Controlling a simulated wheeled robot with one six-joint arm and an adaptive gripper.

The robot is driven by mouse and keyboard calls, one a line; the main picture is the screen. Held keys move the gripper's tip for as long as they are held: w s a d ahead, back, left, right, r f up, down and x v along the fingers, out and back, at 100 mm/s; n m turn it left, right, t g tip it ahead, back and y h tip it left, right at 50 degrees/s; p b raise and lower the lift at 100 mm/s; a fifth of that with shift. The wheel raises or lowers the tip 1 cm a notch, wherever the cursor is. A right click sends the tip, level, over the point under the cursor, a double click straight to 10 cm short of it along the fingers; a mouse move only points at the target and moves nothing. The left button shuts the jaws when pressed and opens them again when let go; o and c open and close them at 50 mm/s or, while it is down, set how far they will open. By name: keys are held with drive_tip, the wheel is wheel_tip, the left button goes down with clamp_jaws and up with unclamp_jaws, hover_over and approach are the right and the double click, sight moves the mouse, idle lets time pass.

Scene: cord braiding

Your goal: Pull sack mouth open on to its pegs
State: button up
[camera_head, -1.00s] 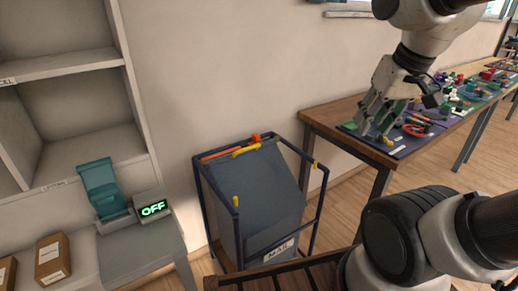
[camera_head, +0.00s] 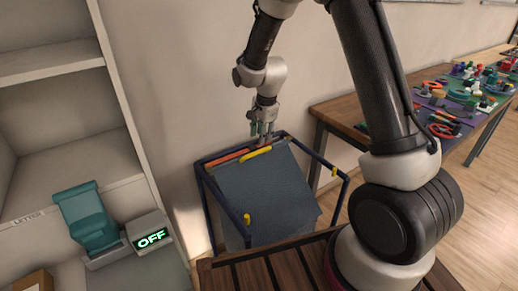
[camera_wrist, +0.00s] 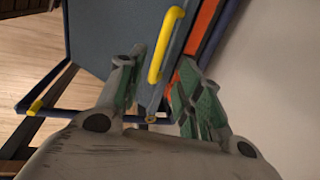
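The grey-blue sack (camera_head: 265,195) hangs in a dark blue tubular frame (camera_head: 206,203); its broad front cloth slopes down across the mouth. A yellow handle (camera_head: 256,153) lies along the sack's back upper edge, next to an orange strip (camera_head: 226,157). Yellow pegs show on the frame's left (camera_head: 247,219) and right (camera_head: 334,172). My gripper (camera_head: 263,130) points down at the back edge, near the handle's right end. In the wrist view my open gripper (camera_wrist: 158,75) has its green-padded fingers apart, with the yellow handle (camera_wrist: 166,46) between them in the picture. Contact cannot be told.
A wall stands close behind the frame. A shelf unit (camera_head: 65,114) with a teal device (camera_head: 84,217) and an OFF display (camera_head: 151,238) is on the left. A workbench (camera_head: 345,108) with small parts is at right. A slatted wooden surface (camera_head: 285,268) lies in front.

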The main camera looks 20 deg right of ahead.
sight(259, 151)
drive_tip(key=f, duration=0.2)
drive_tip(key=w+f, duration=0.1)
drive_tip(key=f, duration=0.4)
drive_tip(key=shift+w+a+f, duration=0.2)
drive_tip(key=shift+a, duration=0.05)
drive_tip(key=shift+c, duration=0.3)
clamp_jaws()
